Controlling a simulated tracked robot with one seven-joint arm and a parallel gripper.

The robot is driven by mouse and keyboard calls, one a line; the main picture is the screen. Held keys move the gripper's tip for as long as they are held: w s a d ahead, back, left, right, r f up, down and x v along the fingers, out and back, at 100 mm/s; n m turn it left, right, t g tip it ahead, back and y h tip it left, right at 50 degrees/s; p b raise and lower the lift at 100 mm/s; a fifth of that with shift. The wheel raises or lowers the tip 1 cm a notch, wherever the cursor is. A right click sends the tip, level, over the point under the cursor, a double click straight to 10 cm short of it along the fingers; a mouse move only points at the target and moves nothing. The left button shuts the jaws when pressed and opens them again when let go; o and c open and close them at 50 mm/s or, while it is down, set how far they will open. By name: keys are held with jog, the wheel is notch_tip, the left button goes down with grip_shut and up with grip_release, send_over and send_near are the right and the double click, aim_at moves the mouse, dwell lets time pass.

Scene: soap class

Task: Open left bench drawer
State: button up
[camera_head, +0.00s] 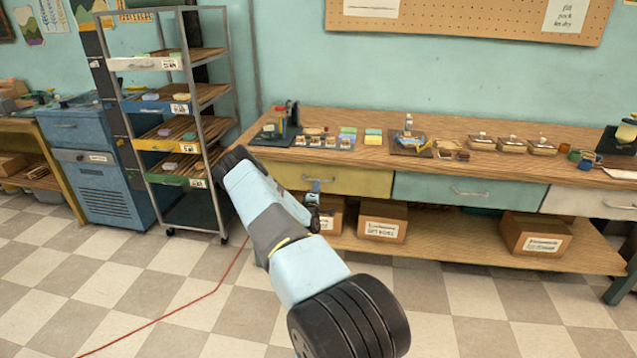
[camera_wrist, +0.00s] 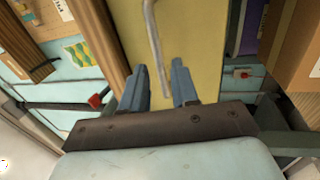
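The left bench drawer has a yellow front (camera_head: 352,181) and looks shut, flush under the wooden bench top. Its front also fills the middle of the wrist view (camera_wrist: 195,32). Its metal bar handle (camera_wrist: 154,38) runs down the wrist view, with its lower end appearing between my fingers. My gripper (camera_wrist: 159,68) is open, with one blue finger on each side of the handle and visible gaps. I cannot tell how deep the handle sits between them. In the head view my gripper (camera_head: 314,188) is at the drawer front, partly hidden by my arm.
A teal drawer (camera_head: 470,190) and a white drawer (camera_head: 590,203) are to the right. Cardboard boxes (camera_head: 382,222) stand on the lower shelf (camera_head: 455,247). A wheeled rack (camera_head: 185,125) stands left of the bench. A red cable (camera_head: 190,302) crosses the open tiled floor.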

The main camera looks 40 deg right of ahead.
jog(key=shift+x, duration=2.75)
grip_shut()
